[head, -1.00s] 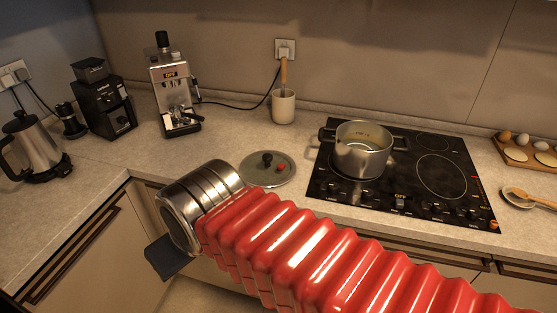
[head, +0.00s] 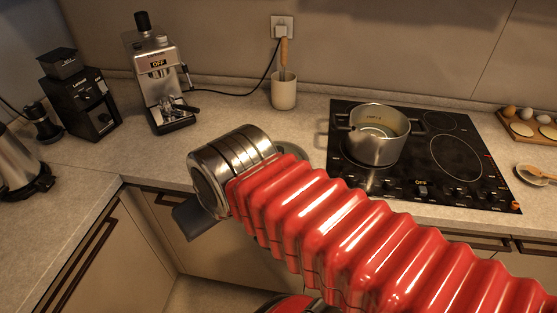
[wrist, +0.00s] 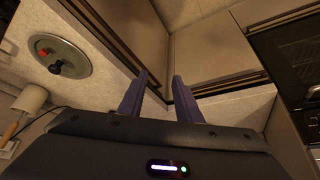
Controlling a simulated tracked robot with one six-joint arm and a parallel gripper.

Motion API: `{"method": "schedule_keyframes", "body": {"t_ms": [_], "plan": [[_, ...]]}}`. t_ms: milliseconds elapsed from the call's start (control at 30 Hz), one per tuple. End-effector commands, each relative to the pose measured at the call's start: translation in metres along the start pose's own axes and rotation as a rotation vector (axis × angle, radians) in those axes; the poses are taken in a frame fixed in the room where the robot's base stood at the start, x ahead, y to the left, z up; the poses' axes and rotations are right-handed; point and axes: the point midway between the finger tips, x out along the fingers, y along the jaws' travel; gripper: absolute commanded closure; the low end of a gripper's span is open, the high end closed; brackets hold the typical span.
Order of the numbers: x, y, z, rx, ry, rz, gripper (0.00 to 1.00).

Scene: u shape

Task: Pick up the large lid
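The large lid (wrist: 60,57) is a round grey disc with a dark knob and a small red part beside it. It lies on the counter, at the upper left of the wrist view. In the head view my arm covers most of it, and only part of its rim (head: 294,150) shows. My gripper (wrist: 160,76) is open and empty, its two dark fingers apart. It is to one side of the lid, not touching it, out over the counter's front edge. In the head view only a dark part of the gripper (head: 195,222) shows.
A steel pot (head: 378,138) stands on the black hob (head: 455,155) to the right. A utensil crock (head: 284,92) stands behind the lid. An espresso machine (head: 160,80), a grinder (head: 85,105) and a kettle (head: 18,165) stand at left. Drawer fronts (head: 85,245) line the corner below.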

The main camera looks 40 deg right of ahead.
Motion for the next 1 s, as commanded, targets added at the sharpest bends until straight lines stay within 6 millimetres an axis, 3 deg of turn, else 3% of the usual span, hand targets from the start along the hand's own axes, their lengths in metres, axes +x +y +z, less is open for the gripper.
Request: {"method": "schedule_keyframes", "body": {"t_ms": [67, 267, 467, 767, 1000], "plan": [[0.000, 0.000, 0.000, 0.000, 0.000, 0.000, 0.69], [0.000, 0.004, -0.005, -0.001, -0.007, 0.003, 0.55], [0.003, 0.032, -0.026, -0.015, -0.044, 0.012, 0.51], [0.016, 0.101, -0.070, -0.058, -0.107, 0.002, 0.51], [0.030, 0.175, -0.093, -0.088, -0.130, -0.025, 0.51]]}}
